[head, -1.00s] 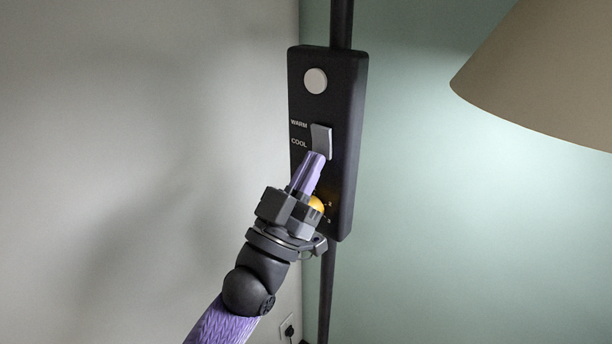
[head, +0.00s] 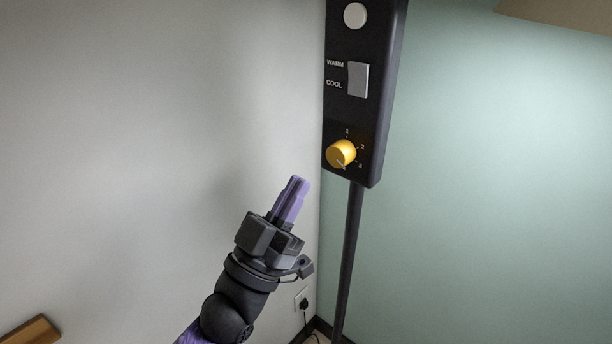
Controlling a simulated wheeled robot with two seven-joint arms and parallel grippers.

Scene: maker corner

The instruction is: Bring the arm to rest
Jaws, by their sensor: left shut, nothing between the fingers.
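My left gripper (head: 296,183) is shut and empty, with its purple fingers together and pointing up. It is in front of the grey wall, below and to the left of a black control box (head: 372,120), and apart from it. My left arm comes in from the bottom left. My right gripper does not show.
The box sits on a black pole (head: 348,250). It carries a round white button (head: 355,15), a grey WARM/COOL rocker (head: 358,79) and a yellow numbered knob (head: 341,154). A lampshade (head: 570,12) is at top right. A wall socket (head: 302,300) and a wooden piece (head: 30,330) are low down.

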